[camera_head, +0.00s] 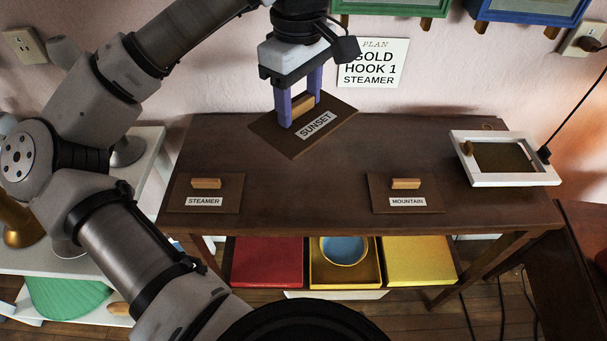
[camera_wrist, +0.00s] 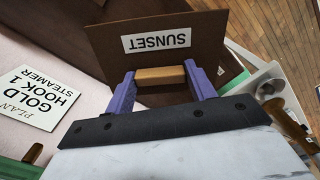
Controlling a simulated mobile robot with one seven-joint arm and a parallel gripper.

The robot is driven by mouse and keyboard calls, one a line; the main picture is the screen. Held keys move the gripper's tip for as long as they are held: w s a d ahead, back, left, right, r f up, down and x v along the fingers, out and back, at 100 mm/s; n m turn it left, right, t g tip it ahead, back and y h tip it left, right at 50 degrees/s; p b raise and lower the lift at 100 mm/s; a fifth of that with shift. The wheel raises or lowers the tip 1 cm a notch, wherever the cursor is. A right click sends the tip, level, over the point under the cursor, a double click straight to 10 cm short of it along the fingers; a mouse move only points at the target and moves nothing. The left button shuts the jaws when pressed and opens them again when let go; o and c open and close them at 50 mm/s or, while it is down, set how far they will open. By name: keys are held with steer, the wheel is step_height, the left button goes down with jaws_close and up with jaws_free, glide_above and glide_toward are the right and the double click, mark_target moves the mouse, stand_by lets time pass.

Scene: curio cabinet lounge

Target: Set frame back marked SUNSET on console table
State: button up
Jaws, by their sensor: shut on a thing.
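The brown frame back marked SUNSET (camera_head: 325,127) is held by its light wooden block handle in my gripper (camera_head: 302,110), with a purple finger on each side. It looks raised above the back of the dark console table (camera_head: 300,185) and turned at an angle to it; the exact gap is hard to tell. In the wrist view the SUNSET board (camera_wrist: 120,38) shows with its label upside down, and my gripper (camera_wrist: 160,77) is shut on the handle.
Frame backs marked STEAMER (camera_head: 225,188) and MOUNTAIN (camera_head: 425,187) lie at the table's front left and front right. A white frame (camera_head: 540,172) lies at the right end. The table's middle is clear. A PLAN sign (camera_head: 385,72) hangs behind. Red and yellow boxes (camera_head: 268,262) sit below.

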mark_target(301, 190)
step_height(301, 190, down, 19)
steer(key=shift+s+r, duration=0.1)
steer(key=shift+f, duration=0.25)
steer(key=shift+f, duration=0.2)
steer(key=o, duration=1)
steer(key=shift+r, duration=0.15)
steer(key=shift+r, duration=0.15)
step_height(301, 190, up, 12)
steer(key=shift+f, duration=0.1)
